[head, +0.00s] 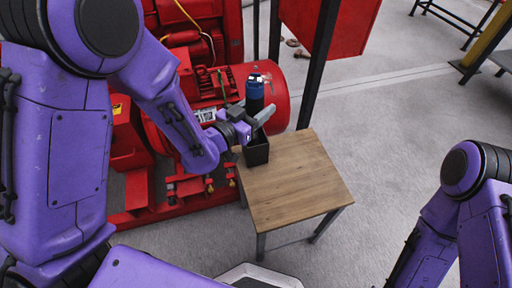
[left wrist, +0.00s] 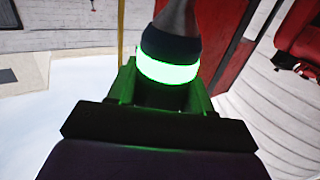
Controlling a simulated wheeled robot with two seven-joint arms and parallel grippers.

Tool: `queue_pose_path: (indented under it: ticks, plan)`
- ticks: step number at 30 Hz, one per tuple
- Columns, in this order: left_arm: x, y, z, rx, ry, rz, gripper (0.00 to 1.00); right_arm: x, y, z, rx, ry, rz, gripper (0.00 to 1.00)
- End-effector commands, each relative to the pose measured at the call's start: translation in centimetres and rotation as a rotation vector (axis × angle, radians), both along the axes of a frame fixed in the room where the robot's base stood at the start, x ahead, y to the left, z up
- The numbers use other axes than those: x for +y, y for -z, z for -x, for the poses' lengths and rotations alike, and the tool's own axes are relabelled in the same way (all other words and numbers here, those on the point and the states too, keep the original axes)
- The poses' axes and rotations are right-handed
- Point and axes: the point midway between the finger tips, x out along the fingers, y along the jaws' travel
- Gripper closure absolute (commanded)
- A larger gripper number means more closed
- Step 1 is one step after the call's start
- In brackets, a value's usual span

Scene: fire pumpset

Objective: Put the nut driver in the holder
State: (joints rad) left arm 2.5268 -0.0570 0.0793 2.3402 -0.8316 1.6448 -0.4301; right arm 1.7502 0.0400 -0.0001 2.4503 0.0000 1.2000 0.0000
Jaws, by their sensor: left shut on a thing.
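The nut driver (head: 255,92) has a dark blue and black handle and stands roughly upright above the left back corner of a small wooden table. My left gripper (head: 258,120) is shut on it. In the left wrist view the nut driver (left wrist: 170,45) shows between the green-lit fingers (left wrist: 162,92), with a bright green band around it. The holder (head: 257,153), a black open box, stands on the table directly below my left gripper. The gripper hides the nut driver's lower part, so I cannot tell whether its tip is inside the holder. My right gripper is out of view.
The wooden table (head: 298,180) is otherwise bare. A large red pump set (head: 215,85) stands close behind and left of it. A dark post (head: 318,65) and a red panel (head: 342,25) rise behind the table. Grey floor (head: 400,120) to the right is clear.

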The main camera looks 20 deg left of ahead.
Motion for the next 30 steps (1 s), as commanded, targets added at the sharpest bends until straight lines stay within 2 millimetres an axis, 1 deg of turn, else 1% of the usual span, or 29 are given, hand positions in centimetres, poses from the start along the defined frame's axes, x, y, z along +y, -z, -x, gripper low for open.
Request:
queue_pose_path:
  ticks: [1,3,8,12,14,20,24,25,26,27,30]
  plan:
    - [0.0,1.5,-0.1,0.000,0.000,0.001,0.86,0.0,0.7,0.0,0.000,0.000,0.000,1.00]
    - [0.0,2.5,0.0,0.000,0.000,0.001,0.86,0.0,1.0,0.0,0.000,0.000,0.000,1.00]
    - [0.0,4.1,-0.1,-0.002,-0.001,0.000,0.86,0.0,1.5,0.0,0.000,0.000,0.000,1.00]
    - [0.0,6.5,0.0,-0.001,-0.001,0.001,0.86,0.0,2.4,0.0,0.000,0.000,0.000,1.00]
    - [0.0,6.9,-0.1,-0.003,-0.001,0.001,0.86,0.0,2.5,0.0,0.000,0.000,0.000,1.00]
    - [0.0,6.7,-0.1,-0.004,-0.002,0.002,0.86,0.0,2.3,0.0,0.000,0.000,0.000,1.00]
    - [0.0,7.2,-0.1,-0.004,-0.002,0.002,0.86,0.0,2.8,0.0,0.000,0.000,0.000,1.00]
    - [0.0,7.1,0.0,-0.002,-0.001,0.001,0.40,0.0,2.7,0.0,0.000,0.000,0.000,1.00]
    - [0.0,7.1,0.0,-0.002,-0.001,0.001,0.30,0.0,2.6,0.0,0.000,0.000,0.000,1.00]
    - [0.0,7.1,0.0,-0.002,-0.001,0.001,0.24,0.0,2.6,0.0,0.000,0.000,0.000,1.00]
    - [0.0,7.1,0.0,-0.002,-0.001,0.001,0.24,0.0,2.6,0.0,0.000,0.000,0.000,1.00]
